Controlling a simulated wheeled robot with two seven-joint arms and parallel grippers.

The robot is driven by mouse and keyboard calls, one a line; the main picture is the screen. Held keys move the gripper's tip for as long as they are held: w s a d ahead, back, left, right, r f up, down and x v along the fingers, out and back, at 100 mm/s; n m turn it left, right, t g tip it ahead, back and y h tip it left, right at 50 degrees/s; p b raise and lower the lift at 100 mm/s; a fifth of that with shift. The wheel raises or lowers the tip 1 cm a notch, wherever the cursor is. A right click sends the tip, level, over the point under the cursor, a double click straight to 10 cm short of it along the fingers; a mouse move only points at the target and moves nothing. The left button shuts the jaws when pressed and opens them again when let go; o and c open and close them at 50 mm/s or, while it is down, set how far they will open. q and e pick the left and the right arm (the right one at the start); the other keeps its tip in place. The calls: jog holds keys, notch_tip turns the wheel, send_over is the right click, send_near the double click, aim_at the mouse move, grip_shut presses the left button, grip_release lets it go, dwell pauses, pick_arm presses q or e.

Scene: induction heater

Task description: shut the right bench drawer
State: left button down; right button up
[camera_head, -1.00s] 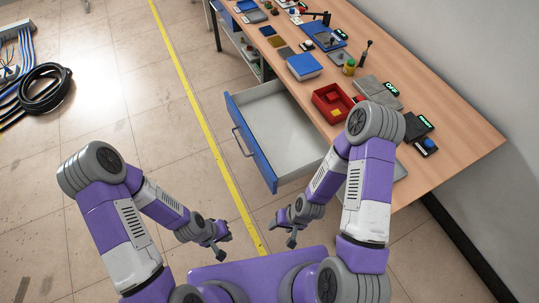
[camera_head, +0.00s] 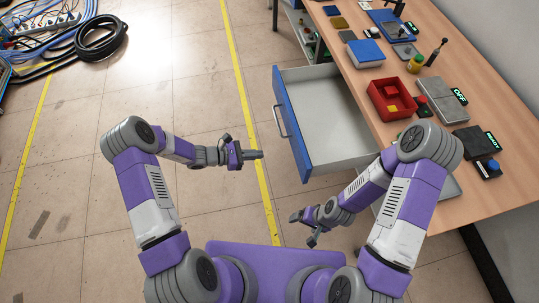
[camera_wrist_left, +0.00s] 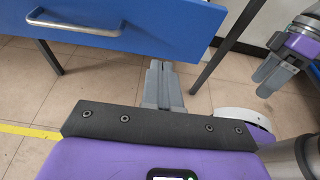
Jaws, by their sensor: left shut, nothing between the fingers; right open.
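The right bench drawer (camera_head: 335,115) stands pulled out from the bench, empty inside, with a blue front panel (camera_head: 290,125) and a metal handle (camera_head: 280,121). In the left wrist view the blue front (camera_wrist_left: 170,22) and handle (camera_wrist_left: 72,27) fill the upper part. My left gripper (camera_head: 258,154) is shut and empty, a little to the left of the drawer front and apart from it; its fingers show in the left wrist view (camera_wrist_left: 162,85), below the panel. My right gripper (camera_head: 302,228) is open and empty, below the drawer's near corner; it also shows in the left wrist view (camera_wrist_left: 270,75).
The wooden bench top (camera_head: 480,225) holds a red bin (camera_head: 391,100), a blue-lidded box (camera_head: 365,52) and several devices. A bench leg (camera_wrist_left: 222,45) stands behind the drawer front. A coiled black cable (camera_head: 100,37) lies at far left. The floor left of the drawer is clear.

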pick_arm(q)
jog(key=b, duration=0.2)
send_near(297, 152)
jog(key=x, duration=0.5)
jog(key=shift+f, duration=0.2)
jog(key=shift+w+d, duration=0.25)
jog(key=shift+d, duration=0.4)
jog(key=shift+d, duration=0.1)
